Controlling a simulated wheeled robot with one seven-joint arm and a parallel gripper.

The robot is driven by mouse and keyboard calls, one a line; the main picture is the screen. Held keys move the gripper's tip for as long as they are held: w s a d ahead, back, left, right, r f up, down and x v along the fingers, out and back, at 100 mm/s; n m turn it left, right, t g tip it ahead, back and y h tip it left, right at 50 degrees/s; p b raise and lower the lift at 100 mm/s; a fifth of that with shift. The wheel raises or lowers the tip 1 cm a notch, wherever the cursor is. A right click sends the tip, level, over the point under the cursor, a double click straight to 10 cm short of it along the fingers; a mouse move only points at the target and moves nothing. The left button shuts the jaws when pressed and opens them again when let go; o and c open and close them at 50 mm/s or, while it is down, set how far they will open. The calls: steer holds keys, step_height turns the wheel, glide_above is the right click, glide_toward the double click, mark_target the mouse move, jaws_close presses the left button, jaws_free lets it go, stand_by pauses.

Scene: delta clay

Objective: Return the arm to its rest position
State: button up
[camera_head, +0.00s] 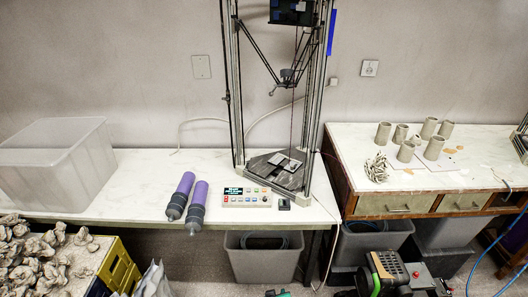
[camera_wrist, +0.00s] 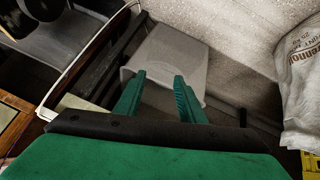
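My gripper (camera_wrist: 158,92) shows in the wrist view with its two green fingers spread apart and nothing between them. Beyond the fingertips is a grey bin (camera_wrist: 172,55) on the floor. In the head view only a small green piece, likely part of my gripper (camera_head: 278,293), shows at the bottom edge, below the grey bin (camera_head: 262,262) under the bench. The rest of my arm is hidden or out of frame there.
The white bench (camera_head: 140,205) holds a clear tub (camera_head: 60,160), two purple cartridges, a control box (camera_head: 247,197) and a delta printer (camera_head: 237,110). A crate of lumps (camera_head: 122,268) and a white bag (camera_wrist: 302,75) stand nearby. Clay cups stand on the right bench.

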steer(key=s+a+r+t, duration=0.1)
steer(key=s+r+t, duration=0.15)
steer(key=s, duration=0.95)
steer(key=s+a+r+t, duration=0.1)
steer(key=s+r+t, duration=0.15)
steer(key=s, duration=1.05)
steer(key=s+a+r+m+t, duration=0.1)
steer(key=s+r, duration=0.6)
steer(key=r, duration=0.3)
steer(key=s+a+r+m+t+y, duration=0.1)
steer(key=s+r+t, duration=0.1)
steer(key=s+r, duration=0.5)
step_height(320, 180, up, 3)
steer(key=shift+a+r+m, duration=0.15)
steer(key=shift+a+m, duration=0.1)
steer(key=shift+m, duration=0.05)
